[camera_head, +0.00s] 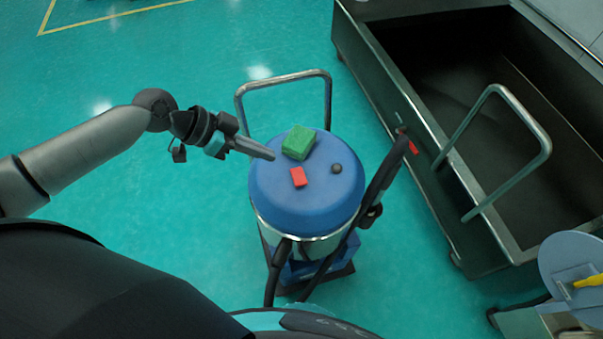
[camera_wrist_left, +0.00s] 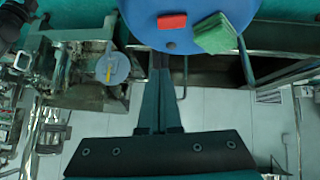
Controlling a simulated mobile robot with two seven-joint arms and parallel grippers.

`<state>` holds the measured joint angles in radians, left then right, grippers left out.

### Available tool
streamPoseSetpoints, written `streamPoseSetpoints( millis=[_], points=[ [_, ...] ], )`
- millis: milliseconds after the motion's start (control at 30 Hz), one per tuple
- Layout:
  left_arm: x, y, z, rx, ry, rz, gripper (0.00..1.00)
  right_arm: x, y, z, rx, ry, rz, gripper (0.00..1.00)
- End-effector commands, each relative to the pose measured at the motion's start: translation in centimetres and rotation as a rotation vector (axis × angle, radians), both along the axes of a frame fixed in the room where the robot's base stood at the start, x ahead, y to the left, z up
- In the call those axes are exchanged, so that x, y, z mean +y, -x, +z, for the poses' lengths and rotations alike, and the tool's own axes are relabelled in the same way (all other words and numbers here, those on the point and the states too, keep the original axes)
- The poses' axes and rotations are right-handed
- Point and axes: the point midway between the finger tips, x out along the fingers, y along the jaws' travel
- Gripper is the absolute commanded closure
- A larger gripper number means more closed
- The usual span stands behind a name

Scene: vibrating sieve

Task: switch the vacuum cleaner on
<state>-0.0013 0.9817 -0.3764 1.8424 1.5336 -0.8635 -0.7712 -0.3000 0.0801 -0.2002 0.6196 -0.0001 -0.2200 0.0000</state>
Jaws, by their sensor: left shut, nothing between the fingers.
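The vacuum cleaner (camera_head: 275,195) stands upright, with a round blue top, a metal drum and a bent metal handle. A red switch-like block (camera_head: 298,176), a dark round knob (camera_head: 336,169) and a green block (camera_head: 298,142) are on its top. My left gripper (camera_head: 270,154) is shut and empty, its tips over the left part of the top, left of the green block and above the red one in the picture. In the left wrist view the shut fingers (camera_wrist_left: 160,62) point towards the blue top (camera_wrist_left: 145,18), with the red block (camera_wrist_left: 172,21) beyond the tips. Contact cannot be told.
A dark open trough (camera_head: 455,160) with a metal handle (camera_head: 545,140) stands right of the vacuum cleaner. A black hose or wand (camera_head: 385,175) runs along the vacuum cleaner's right side. A grey disc with a yellow part (camera_head: 570,262) is at lower right. The green floor at left is clear.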

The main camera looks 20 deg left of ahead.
Motion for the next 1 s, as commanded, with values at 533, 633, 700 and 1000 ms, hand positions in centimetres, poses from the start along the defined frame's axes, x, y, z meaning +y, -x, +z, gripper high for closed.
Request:
streamPoseSetpoints(
  millis=[533,633,700,1000],
  points=[
    [-2.4,-1.3,-2.7,-0.001,0.004,0.005,1.00,0.0,0.0,-0.2,0.000,0.000,0.000,0.50],
    [-3.7,-1.9,-4.0,0.000,0.004,0.004,1.00,0.0,0.0,-0.3,0.000,0.000,0.000,0.50],
    [-4.5,-2.3,-4.9,0.001,0.003,0.005,1.00,0.0,0.0,-0.4,0.000,0.000,0.000,0.50],
    [-6.6,-2.9,-9.3,0.003,0.000,0.005,1.00,0.0,0.0,-1.0,0.000,0.000,0.000,0.50]
  ],
)
